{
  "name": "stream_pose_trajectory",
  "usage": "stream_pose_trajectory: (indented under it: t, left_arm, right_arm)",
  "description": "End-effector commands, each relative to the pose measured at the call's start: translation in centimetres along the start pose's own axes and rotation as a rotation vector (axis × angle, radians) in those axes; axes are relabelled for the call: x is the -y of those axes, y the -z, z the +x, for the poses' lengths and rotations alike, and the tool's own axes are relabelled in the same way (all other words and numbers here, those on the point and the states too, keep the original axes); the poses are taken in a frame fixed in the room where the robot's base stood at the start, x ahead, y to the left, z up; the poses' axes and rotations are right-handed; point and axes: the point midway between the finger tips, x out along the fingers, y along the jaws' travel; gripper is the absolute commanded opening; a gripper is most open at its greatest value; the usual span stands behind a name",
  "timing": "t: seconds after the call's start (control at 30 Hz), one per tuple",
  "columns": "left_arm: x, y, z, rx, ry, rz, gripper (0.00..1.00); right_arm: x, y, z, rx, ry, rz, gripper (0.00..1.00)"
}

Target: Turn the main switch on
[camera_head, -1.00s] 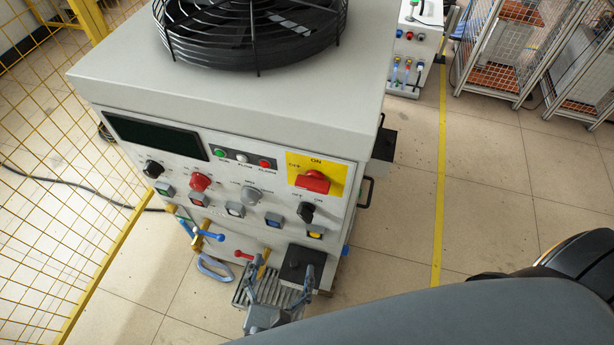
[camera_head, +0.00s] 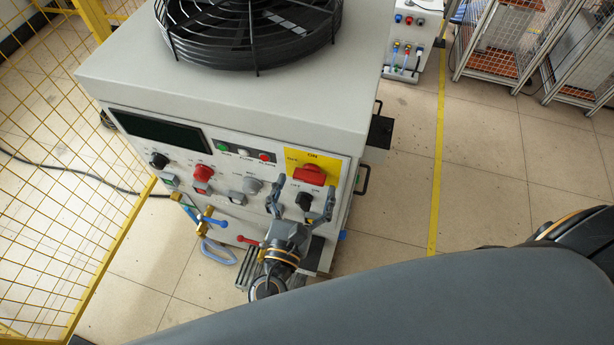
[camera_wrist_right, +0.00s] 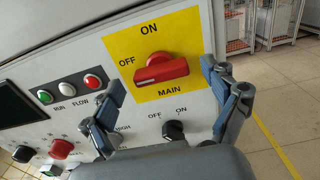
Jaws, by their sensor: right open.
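The main switch is a red rotary handle (camera_head: 309,174) on a yellow plate (camera_head: 333,161) at the upper right of the cabinet's front panel. In the right wrist view the red handle (camera_wrist_right: 160,70) lies roughly level, on the line of the OFF mark, with ON above and MAIN below. My right gripper (camera_head: 303,190) is open and empty, just in front of and below the switch. In the right wrist view its fingers (camera_wrist_right: 162,82) stand apart on either side of the handle's lower area, with no visible contact. My left gripper is not in view.
A black knob (camera_head: 304,200) sits just below the switch, close to the right fingers. Other buttons and a red knob (camera_head: 203,173) are to the left. A black fan (camera_head: 250,35) tops the cabinet.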

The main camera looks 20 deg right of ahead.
Motion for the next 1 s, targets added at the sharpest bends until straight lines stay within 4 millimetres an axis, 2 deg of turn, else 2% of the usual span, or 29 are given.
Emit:
stream_pose_trajectory:
  t: [0.17, 0.43, 0.47, 0.7, 1.0]
  left_arm:
    - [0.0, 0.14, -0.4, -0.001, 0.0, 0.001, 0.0]
    - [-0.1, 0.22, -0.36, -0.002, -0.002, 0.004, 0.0]
    - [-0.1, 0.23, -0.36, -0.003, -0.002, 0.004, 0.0]
    - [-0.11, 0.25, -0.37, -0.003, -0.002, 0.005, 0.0]
    - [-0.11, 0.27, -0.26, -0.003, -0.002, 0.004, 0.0]
  right_arm:
    - [0.0, -0.02, 1.16, -0.001, 0.0, 0.0, 0.87]
    - [0.01, 0.06, 1.28, -0.001, 0.0, 0.001, 0.87]
    - [0.01, 0.06, 1.28, -0.001, 0.0, 0.001, 0.83]
    - [0.0, 0.05, 1.26, -0.001, 0.0, 0.001, 0.34]
    - [0.01, 0.07, 1.26, -0.001, 0.0, 0.025, 0.32]
